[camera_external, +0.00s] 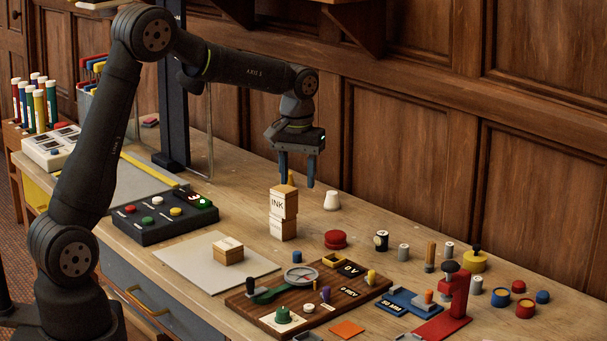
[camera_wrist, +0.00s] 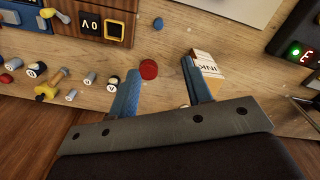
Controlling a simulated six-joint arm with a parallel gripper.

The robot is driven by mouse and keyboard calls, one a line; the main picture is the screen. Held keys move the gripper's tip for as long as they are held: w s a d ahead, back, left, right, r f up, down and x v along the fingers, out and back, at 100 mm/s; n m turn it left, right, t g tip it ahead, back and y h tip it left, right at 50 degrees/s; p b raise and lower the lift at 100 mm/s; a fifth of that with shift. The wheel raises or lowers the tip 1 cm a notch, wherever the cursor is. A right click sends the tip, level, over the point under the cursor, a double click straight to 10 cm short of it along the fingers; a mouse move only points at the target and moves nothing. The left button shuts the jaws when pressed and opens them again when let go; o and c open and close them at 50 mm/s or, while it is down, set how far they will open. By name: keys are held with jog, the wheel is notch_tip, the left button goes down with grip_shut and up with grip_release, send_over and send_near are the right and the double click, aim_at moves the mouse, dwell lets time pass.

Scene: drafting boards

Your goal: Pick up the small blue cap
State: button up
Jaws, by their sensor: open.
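The small blue cap (camera_external: 297,257) stands on the wooden table between the grey mat and the brown instrument board. It also shows as a small blue dot in the wrist view (camera_wrist: 158,24), near the top, beyond my fingertips. My gripper (camera_external: 297,180) is open and empty, pointing down high above the table. It hangs behind the cap, over the area of the stacked INK blocks. In the wrist view its two blue fingers (camera_wrist: 160,68) are spread apart, with the cap ahead of the gap between them.
The INK block stack (camera_external: 283,215) stands close behind the cap, with a red disc (camera_external: 336,239) to the right. The brown instrument board (camera_external: 345,298) lies in front; the grey mat (camera_external: 195,257) is left. Several small bottles and pots crowd the right. The wall runs along the back.

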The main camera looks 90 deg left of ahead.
jog(key=n, duration=0.1)
send_over(298, 252)
jog(key=f, duration=1.2)
jog(key=shift+a, duration=0.3)
jog(key=shift+d+f, duration=0.15)
jog(key=shift+f, duration=1.2)
jog(key=shift+d+f, duration=0.15)
jog(key=shift+f, duration=1.2)
grip_shut()
